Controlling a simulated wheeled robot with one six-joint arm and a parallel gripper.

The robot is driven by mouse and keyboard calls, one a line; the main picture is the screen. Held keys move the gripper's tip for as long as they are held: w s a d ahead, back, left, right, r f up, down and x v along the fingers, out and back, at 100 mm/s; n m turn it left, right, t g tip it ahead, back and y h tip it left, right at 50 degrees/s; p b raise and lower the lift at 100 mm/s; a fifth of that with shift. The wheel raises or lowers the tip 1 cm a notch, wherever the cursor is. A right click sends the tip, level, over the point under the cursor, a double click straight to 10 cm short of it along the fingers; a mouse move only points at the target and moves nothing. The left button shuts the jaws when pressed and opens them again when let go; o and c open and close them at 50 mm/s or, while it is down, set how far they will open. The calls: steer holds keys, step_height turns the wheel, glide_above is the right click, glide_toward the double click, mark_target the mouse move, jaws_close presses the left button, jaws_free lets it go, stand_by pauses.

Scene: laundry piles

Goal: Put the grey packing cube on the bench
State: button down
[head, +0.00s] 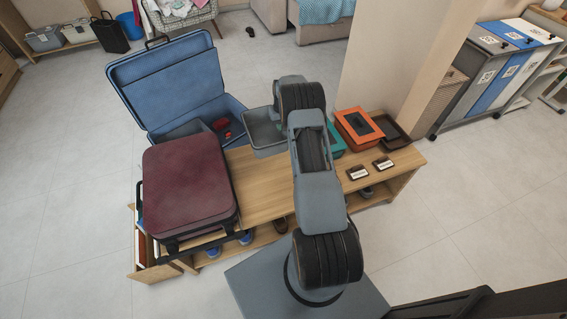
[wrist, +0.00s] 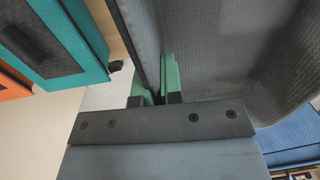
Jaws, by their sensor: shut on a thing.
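The grey packing cube (head: 263,132) looks like an open-topped, soft-sided box at the bench's far edge, partly hidden by my arm. In the wrist view its grey woven wall (wrist: 235,50) fills the upper right. My gripper (wrist: 156,98) has green fingers closed on one of its walls. In the head view the fingers are hidden behind my arm. I cannot tell whether the cube touches the bench. The wooden bench (head: 262,198) runs across the middle, with a bare stretch of top left of my arm.
A maroon suitcase (head: 187,190) covers the bench's left end. A blue suitcase (head: 172,85) lies open behind it. An orange cube (head: 346,128), a teal cube (wrist: 75,35), a dark tray (head: 391,132) and two small labels (head: 358,173) occupy the right end. Grey and blue bins (head: 495,75) stand farther right.

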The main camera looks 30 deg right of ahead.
mark_target(282, 152)
steer(key=s+a+f, duration=0.1)
steer(key=s, duration=0.1)
steer(key=s+a+f, duration=0.1)
steer(key=s, duration=0.1)
steer(key=s+a+f, duration=0.1)
steer(key=s+a, duration=0.1)
steer(key=shift+s+f, duration=0.1)
steer(key=shift+s, duration=0.2)
steer(key=s+f, duration=0.1)
steer(key=a+f, duration=0.1)
steer(key=s+f, duration=0.1)
steer(key=f, duration=0.1)
steer(key=shift+s+a, duration=0.15)
steer(key=shift+s, duration=0.15)
steer(key=shift+s+a+f, duration=0.3)
steer(key=shift+s+f, duration=0.25)
steer(key=shift+f, duration=0.1)
steer(key=f, duration=0.3)
steer(key=shift+s+a, duration=0.15)
steer(key=shift+s, duration=0.15)
steer(key=shift+f, duration=0.35)
steer(key=shift+f, duration=0.15)
steer(key=c, duration=1.3)
jaws_free()
steer(key=shift+o, duration=0.2)
